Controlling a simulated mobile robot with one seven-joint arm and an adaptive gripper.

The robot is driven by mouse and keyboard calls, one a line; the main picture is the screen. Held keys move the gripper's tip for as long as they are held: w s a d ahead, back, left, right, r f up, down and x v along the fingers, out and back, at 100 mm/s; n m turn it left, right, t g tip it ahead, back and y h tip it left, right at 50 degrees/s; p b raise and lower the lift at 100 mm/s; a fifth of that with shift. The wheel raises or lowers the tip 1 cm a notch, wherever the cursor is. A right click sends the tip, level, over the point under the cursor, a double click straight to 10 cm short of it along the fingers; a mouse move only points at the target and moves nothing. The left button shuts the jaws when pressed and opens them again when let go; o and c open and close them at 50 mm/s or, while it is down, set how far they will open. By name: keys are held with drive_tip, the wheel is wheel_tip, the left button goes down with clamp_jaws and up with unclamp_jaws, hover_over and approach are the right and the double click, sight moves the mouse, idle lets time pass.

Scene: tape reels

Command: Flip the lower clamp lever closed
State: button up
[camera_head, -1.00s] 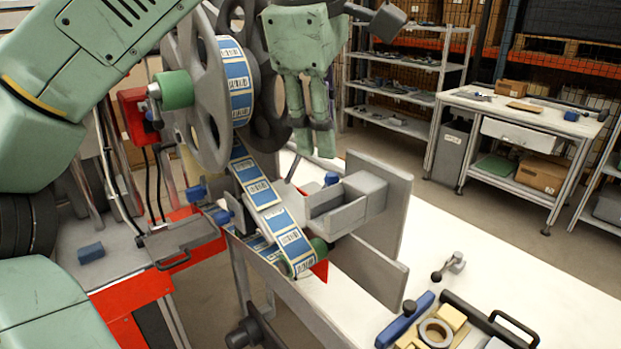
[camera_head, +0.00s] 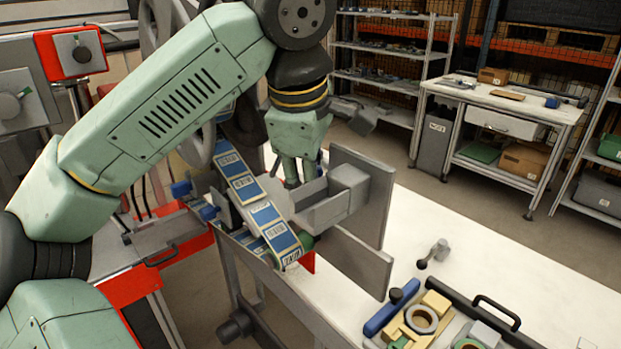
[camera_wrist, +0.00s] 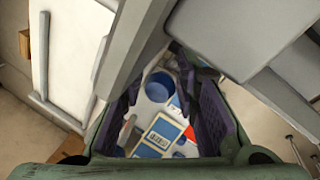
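My gripper (camera_head: 290,178) points down behind the printed label strip (camera_head: 262,212), next to the grey block-shaped bracket (camera_head: 345,188). Its fingertips are partly hidden in the head view. In the wrist view its two dark finger pads (camera_wrist: 157,85) stand apart, and I see nothing clamped between them. A round blue part (camera_wrist: 160,87) shows between and beyond the pads, with the label strip (camera_wrist: 160,133) and a bit of red below it. I cannot tell whether the blue part is the lower clamp lever. Blue knobs (camera_head: 181,188) show left of the strip in the head view.
Grey upright plates (camera_head: 365,190) stand close to the right of my gripper. The tape reel (camera_head: 200,150) is largely hidden by my arm. A tray of parts (camera_head: 430,318) lies at the front right of the white table (camera_head: 465,240). The table's middle is mostly clear.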

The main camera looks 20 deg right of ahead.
drive_tip(key=shift+c, duration=0.2)
clamp_jaws()
drive_tip(key=shift+r, duration=0.1)
idle(0.4)
